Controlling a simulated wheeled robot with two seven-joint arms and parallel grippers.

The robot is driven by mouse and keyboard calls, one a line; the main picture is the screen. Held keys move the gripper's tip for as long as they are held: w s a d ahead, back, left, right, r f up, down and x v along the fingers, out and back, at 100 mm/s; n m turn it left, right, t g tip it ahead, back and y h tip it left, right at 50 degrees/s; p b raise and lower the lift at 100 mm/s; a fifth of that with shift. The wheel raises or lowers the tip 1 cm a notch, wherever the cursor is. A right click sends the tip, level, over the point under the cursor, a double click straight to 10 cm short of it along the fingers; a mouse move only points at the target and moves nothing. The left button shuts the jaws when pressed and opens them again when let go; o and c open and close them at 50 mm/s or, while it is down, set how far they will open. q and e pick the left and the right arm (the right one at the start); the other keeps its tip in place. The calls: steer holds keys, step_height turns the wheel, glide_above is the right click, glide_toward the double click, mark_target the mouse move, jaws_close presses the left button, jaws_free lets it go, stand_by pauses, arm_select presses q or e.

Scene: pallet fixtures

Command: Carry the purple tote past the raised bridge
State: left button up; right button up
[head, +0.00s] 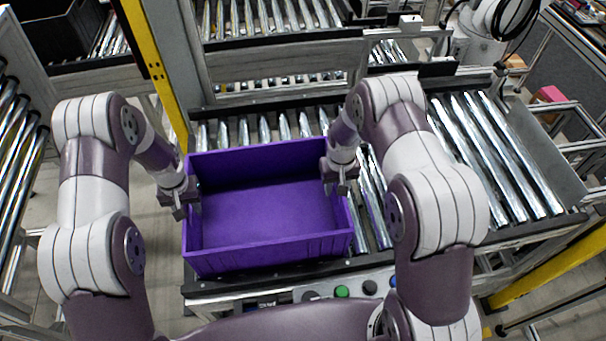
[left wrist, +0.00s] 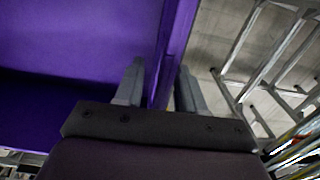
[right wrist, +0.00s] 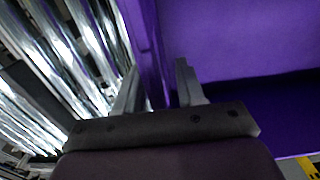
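The purple tote (head: 268,251) is open-topped and empty, and sits level at the left part of the roller conveyor in the head view. My left gripper (head: 181,203) is at its left wall, one finger inside and one outside; the left wrist view shows that wall (left wrist: 174,50) between the fingers. My right gripper (head: 341,180) straddles the right wall the same way, and the right wrist view shows the wall (right wrist: 148,55) between the fingers. Both look closed on the walls. The tote's underside is hidden. I cannot make out which part is the raised bridge.
Bare rollers (head: 490,155) extend to the right. A yellow post (head: 152,65) stands behind the tote's left side. Another roller line (head: 265,20) lies behind. Buttons, one green (head: 341,291), sit on the front edge. A white robot arm (head: 485,22) is at the back right.

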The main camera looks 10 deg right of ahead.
arm_select(q)
step_height(320, 180, up, 12)
steer(key=shift+f, duration=0.15)
arm_select(e)
steer(key=shift+r, duration=0.45)
step_height(320, 180, up, 11)
steer(key=shift+s+f, duration=0.15)
steer(key=shift+r, duration=0.25)
arm_select(q)
steer(key=shift+w, duration=0.1)
